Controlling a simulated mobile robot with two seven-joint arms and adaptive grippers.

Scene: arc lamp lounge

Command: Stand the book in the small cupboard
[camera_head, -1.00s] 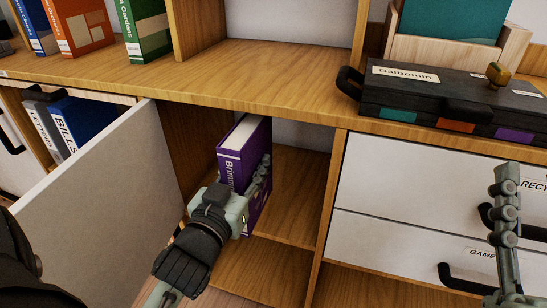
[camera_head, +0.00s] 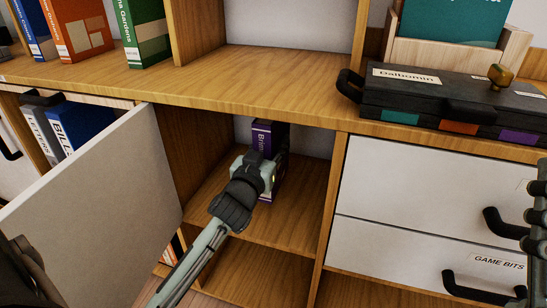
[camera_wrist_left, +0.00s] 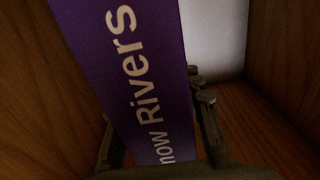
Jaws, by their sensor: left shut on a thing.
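The purple book (camera_head: 262,137) is upright inside the small cupboard (camera_head: 215,190), on its upper shelf towards the back. Its spine with white lettering faces out and also fills the middle of the left wrist view (camera_wrist_left: 140,75). My left gripper (camera_head: 276,165) reaches into the cupboard and is shut on the book, with a finger on each side in the left wrist view (camera_wrist_left: 160,125). The book's lower part is mostly hidden behind the gripper. The cupboard's white door (camera_head: 100,215) stands open to the left. My right gripper (camera_head: 535,215) is partly cut off at the right edge.
A black case (camera_head: 455,98) and a wooden box with a teal book (camera_head: 450,45) stand on the top right. White drawers (camera_head: 425,190) with black handles are right of the cupboard. Orange and green books (camera_head: 143,32) stand upper left. The lower shelf (camera_head: 265,275) looks clear.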

